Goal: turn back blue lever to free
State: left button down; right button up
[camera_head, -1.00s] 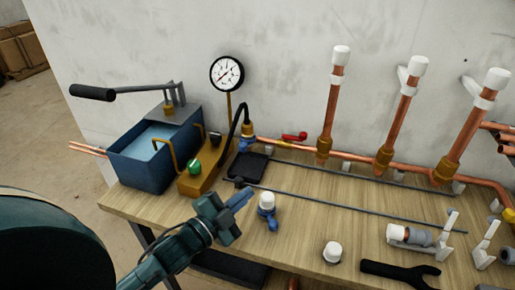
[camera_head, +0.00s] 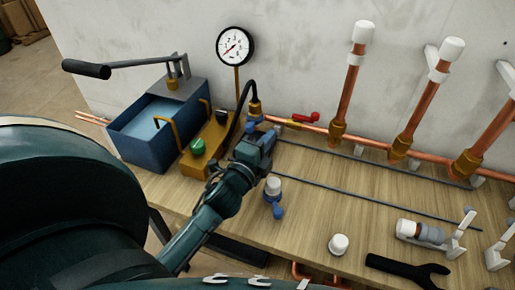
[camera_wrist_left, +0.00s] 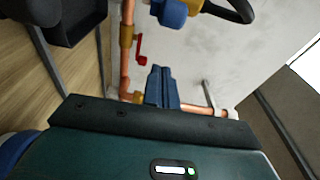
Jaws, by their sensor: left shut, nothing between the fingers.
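The blue lever (camera_head: 250,127) is at the foot of the brass hose fitting, at the left end of the copper pipe. It is partly hidden by my left gripper (camera_head: 268,139), so its exact angle is hard to tell. A blue part by the hose also shows at the top of the left wrist view (camera_wrist_left: 172,12). My left gripper is shut and empty. Its blue fingertips (camera_wrist_left: 161,86) are in front of the pipe, just right of the lever in the head view. I cannot tell whether they touch it. My right gripper is not in view.
A red lever (camera_head: 306,118) sits on the pipe close to the right. The pump's blue tank (camera_head: 150,152), brass block and pressure gauge (camera_head: 235,46) stand left. A white-capped blue valve (camera_head: 273,190) and a black wrench (camera_head: 405,268) lie nearer on the bench.

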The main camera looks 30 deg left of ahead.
aim_at(254, 120)
pick_arm(q)
jog(key=a, duration=0.3)
jog(key=shift+w+p, duration=0.3)
jog(key=shift+p, duration=0.1)
jog(key=shift+s+a, duration=0.1)
jog(key=shift+a, duration=0.2)
jog(key=shift+a+f, duration=0.1)
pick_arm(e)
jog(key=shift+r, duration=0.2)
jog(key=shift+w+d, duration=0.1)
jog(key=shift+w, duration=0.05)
